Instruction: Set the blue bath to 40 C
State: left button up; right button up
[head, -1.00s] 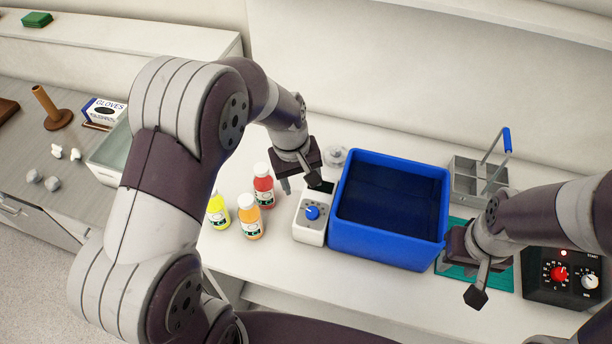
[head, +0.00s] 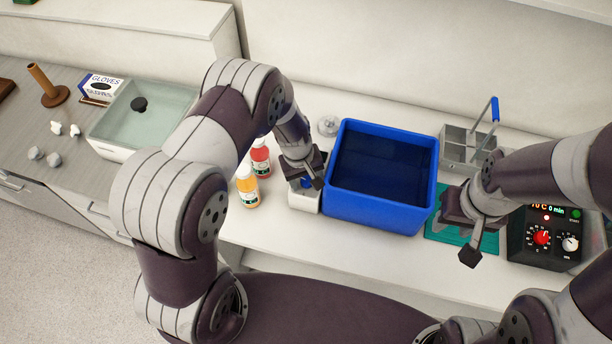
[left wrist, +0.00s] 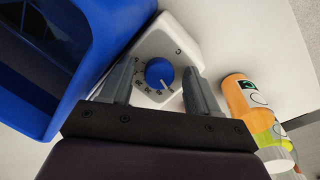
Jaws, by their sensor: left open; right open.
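The blue bath (head: 372,211) is a blue open tub with dark liquid, standing on the white bench. Its white control box (head: 304,202) is attached at its left side and also shows in the left wrist view (left wrist: 181,45). The blue dial (left wrist: 159,73) on the box has a pale pointer and a printed scale; the exact setting is too small to read. My left gripper (left wrist: 160,88) is open, with one finger on each side of the dial. In the head view my left gripper (head: 306,183) hides most of the dial. My right gripper (head: 470,237) is open and empty, right of the bath.
An orange bottle (head: 247,188) and a red bottle (head: 261,158) stand left of the control box. A metal rack (head: 458,148) stands behind my right gripper. A black device (head: 545,246) with a red knob is at the right.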

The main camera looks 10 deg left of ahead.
pick_arm(q)
jog(key=c, duration=1)
jog(key=shift+c, duration=0.2)
jog(key=shift+m, duration=0.3)
jog(key=shift+w+m+y+b, duration=0.1)
jog(key=shift+m+y+b, duration=0.55)
jog(key=shift+m, duration=1.85)
jog(key=o, duration=1)
jog(key=shift+o, duration=0.2)
